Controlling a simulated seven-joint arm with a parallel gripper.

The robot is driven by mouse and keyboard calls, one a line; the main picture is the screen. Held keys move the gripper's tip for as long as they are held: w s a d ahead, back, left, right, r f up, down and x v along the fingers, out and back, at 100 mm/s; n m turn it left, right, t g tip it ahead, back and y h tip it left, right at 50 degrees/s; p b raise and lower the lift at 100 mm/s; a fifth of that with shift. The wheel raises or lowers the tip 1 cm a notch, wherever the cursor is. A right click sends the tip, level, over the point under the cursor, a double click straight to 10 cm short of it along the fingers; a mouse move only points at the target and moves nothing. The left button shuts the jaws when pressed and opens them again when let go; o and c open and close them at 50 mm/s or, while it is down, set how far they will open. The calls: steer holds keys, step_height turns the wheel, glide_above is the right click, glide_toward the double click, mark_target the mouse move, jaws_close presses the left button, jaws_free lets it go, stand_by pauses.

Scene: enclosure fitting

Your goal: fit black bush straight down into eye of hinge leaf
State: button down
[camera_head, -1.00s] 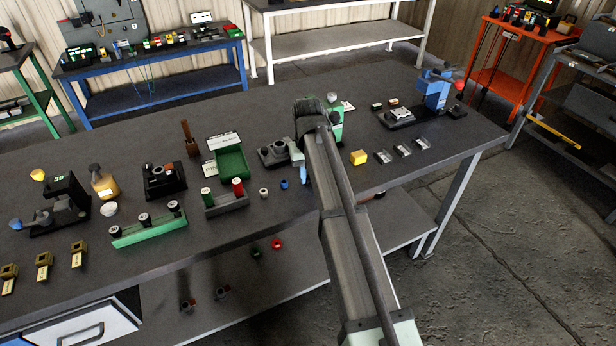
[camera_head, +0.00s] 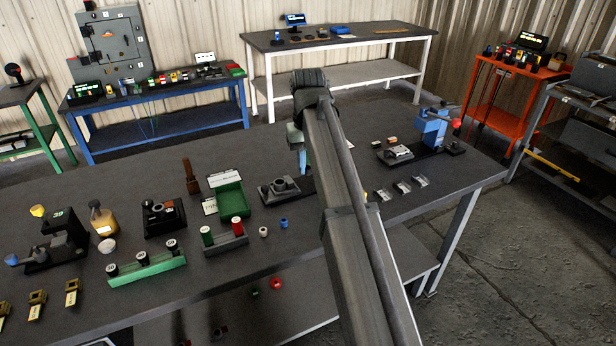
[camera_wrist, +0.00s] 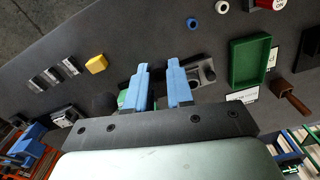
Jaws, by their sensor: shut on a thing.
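My gripper (camera_head: 302,172) hangs over the middle of the table, just right of a dark fixture. Its two blue fingers (camera_wrist: 160,105) point into the scene in the wrist view, with a narrow dark gap between them. The black bush is between the fingers but cannot be made out against the dark table. A grey metal piece with a round raised eye, which looks like the hinge leaf (camera_head: 279,185), sits on the fixture. In the wrist view the hinge leaf (camera_wrist: 208,76) is partly hidden behind the right finger. The bush looks apart from the eye.
A green tray (camera_head: 233,200) stands left of the fixture. A small white ring (camera_head: 263,232) and blue ring (camera_head: 284,223) lie in front. A yellow block (camera_wrist: 97,64) and several small metal brackets (camera_head: 403,187) lie to the right. A blue-and-black device (camera_head: 431,128) stands at the far right.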

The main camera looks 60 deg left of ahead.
steer(key=shift+a+r, duration=0.25)
steer(key=shift+a, duration=0.2)
steer(key=s+a+f, duration=0.1)
steer(key=a+f, duration=0.1)
steer(key=a, duration=0.4)
steer(key=s+a+f, duration=0.2)
steer(key=a+f, duration=0.1)
steer(key=a, duration=0.4)
steer(key=shift+a+f+m, duration=0.15)
steer(key=shift+f+m, duration=0.05)
steer(key=shift+m, duration=0.1)
steer(key=shift+f, duration=0.2)
steer(key=shift+f, duration=2.7)
steer(key=shift+f, duration=0.45)
steer(key=shift+r, duration=0.2)
steer(key=shift+f, duration=0.55)
stand_by(0.9)
steer(key=shift+r, duration=0.2)
